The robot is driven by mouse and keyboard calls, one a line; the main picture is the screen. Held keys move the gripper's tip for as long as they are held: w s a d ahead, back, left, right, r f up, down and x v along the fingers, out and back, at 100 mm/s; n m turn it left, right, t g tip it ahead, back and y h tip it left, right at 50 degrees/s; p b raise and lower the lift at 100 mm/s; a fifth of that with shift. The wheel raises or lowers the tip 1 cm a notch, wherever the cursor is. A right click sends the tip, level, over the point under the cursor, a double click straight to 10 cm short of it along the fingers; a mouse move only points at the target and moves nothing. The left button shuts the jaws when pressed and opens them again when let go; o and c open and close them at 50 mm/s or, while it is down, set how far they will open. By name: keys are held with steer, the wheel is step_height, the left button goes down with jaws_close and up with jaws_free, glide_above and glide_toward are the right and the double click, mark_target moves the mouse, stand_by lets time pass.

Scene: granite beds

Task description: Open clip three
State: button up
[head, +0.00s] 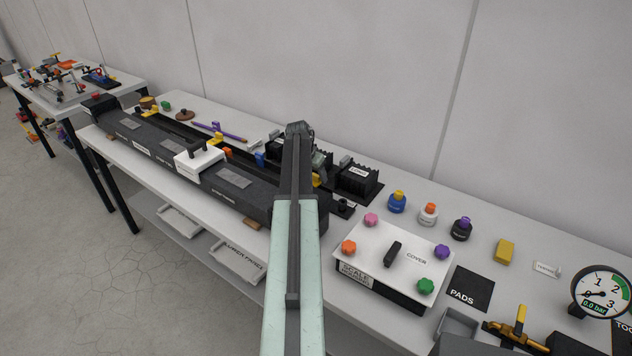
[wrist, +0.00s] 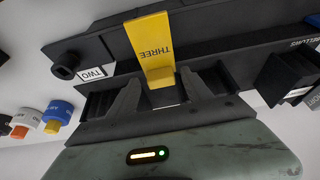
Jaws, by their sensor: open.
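Clip three is a yellow lever marked THREE (wrist: 152,38) in the wrist view, seen upside down. It stands against a long black rail (wrist: 210,28), and its narrow near end lies between my fingertips. My gripper (wrist: 161,78) is open, with one dark finger on each side of that end. I cannot tell whether the fingers touch it. A TWO label (wrist: 92,72) is on the rail to the left. In the head view my arm hides most of this area; a small yellow piece (head: 316,180) shows just right of the arm.
A black ribbed block (wrist: 291,76) stands close to the right of my gripper. Small bottles (wrist: 58,113) are at the left. In the head view, a white cover with coloured knobs (head: 376,266) and a pressure gauge (head: 601,291) stand on the bench at the right.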

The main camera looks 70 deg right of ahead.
steer(key=shift+c, duration=0.6)
jaws_close()
steer(key=shift+s+f, duration=0.1)
steer(key=shift+s, duration=0.05)
stand_by(0.7)
